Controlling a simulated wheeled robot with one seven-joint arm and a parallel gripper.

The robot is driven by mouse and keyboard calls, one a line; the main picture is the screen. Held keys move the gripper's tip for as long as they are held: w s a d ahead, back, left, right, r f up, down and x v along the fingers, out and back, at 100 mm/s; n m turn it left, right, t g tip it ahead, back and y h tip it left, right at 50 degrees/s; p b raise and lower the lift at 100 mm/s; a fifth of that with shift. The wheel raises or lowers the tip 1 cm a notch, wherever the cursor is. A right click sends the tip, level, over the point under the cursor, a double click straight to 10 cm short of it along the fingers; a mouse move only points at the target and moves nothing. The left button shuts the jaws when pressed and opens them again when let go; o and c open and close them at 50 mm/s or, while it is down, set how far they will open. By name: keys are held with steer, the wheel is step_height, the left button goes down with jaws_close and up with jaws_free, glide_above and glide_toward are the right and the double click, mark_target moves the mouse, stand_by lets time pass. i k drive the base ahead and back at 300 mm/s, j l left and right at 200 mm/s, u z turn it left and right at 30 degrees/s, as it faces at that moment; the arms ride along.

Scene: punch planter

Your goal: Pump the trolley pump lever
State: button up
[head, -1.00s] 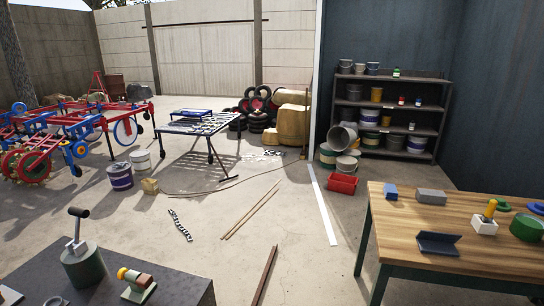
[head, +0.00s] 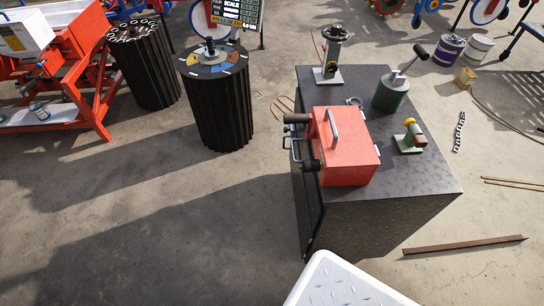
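A dark metal block or trolley (head: 400,205) stands in the middle right of the head view. On its top, a short green cylinder (head: 391,98) carries a tilted grey lever (head: 408,65) with a black grip (head: 421,52). It looks like a pump with its lever, but no label confirms this. A red box (head: 345,160) with a grey handle (head: 334,128) and black knobs on its left side sits at the near end of the top. My gripper is not in view.
A grey upright device (head: 331,55) and a small green-and-yellow fitting (head: 410,140) share the block's top. Two black ribbed drums (head: 222,105) (head: 143,70) and a red frame (head: 85,85) stand left. Floor (head: 170,230) at front left is clear; a brown bar (head: 463,246) lies right.

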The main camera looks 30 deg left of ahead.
mark_target(422, 53)
steer(key=i+l+u, duration=0.1)
steer(key=u, duration=0.3)
steer(key=i+l+u, duration=0.2)
steer(key=u, duration=0.25)
steer(key=i+l+u, duration=0.1)
steer(key=u, duration=0.3)
steer(key=l+u, duration=0.45)
steer(key=k, duration=1.2)
steer(key=i+j+z, duration=0.1)
steer(key=i+z, duration=0.35)
steer(key=i, duration=1.05)
